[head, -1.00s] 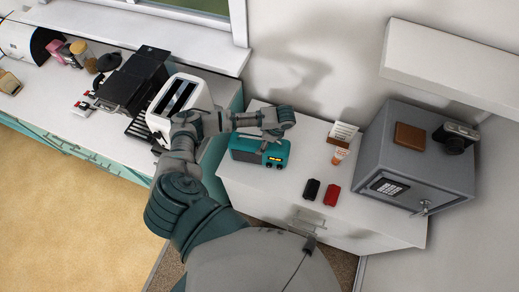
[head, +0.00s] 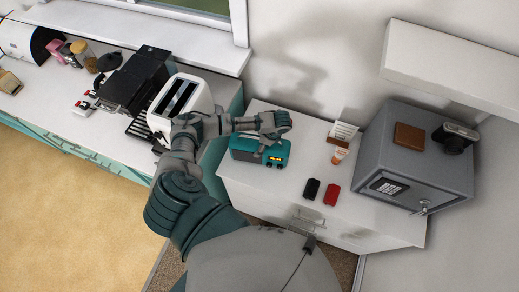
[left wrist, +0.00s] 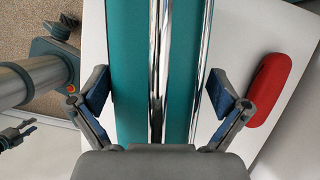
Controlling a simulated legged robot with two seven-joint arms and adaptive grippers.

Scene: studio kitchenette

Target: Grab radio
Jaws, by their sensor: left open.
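The teal radio (head: 246,154) sits on the white cabinet top, its lit orange display facing front right. My left gripper (head: 270,140) is over the radio in the head view. In the left wrist view the radio (left wrist: 130,60) runs up the middle with chrome strips, and the open left gripper (left wrist: 160,92) has one finger on each side of it. The fingertips are close to its sides; I cannot tell whether they touch. A dark gripper-like part, perhaps my right gripper (left wrist: 15,135), shows small at the left wrist view's left edge.
A red object (head: 331,195) and a black one (head: 312,189) lie right of the radio. A small tube (head: 339,156) and a card (head: 343,132) stand behind them. A grey safe (head: 410,165) fills the right end. A white toaster (head: 178,103) stands left on the counter.

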